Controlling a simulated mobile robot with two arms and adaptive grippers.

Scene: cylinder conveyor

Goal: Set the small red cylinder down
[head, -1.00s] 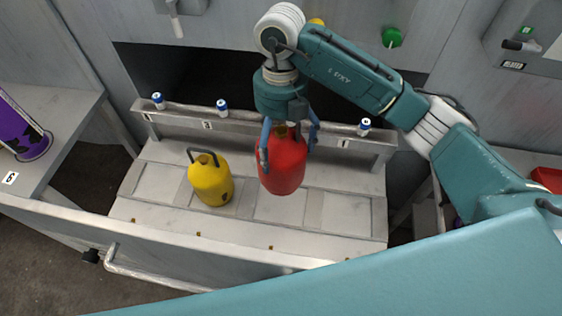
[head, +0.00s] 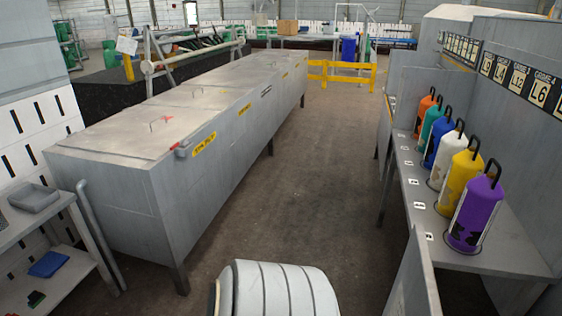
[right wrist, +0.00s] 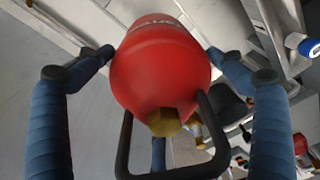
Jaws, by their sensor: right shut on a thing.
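The small red cylinder (right wrist: 160,75) fills the middle of the right wrist view. Its brass-coloured valve and black loop handle point toward the camera. My right gripper (right wrist: 160,52) is shut on it, with dark blue fingers along its left and right sides. Part of another finger shows below the cylinder. The head view shows neither the red cylinder nor a gripper. My left gripper is not in view.
In the head view, a long grey metal cabinet (head: 215,140) runs along the left. A shelf (head: 505,250) at right holds several coloured cylinders, including a purple one (head: 474,213). Between them is open floor (head: 315,150). A yellow barrier (head: 341,76) stands beyond.

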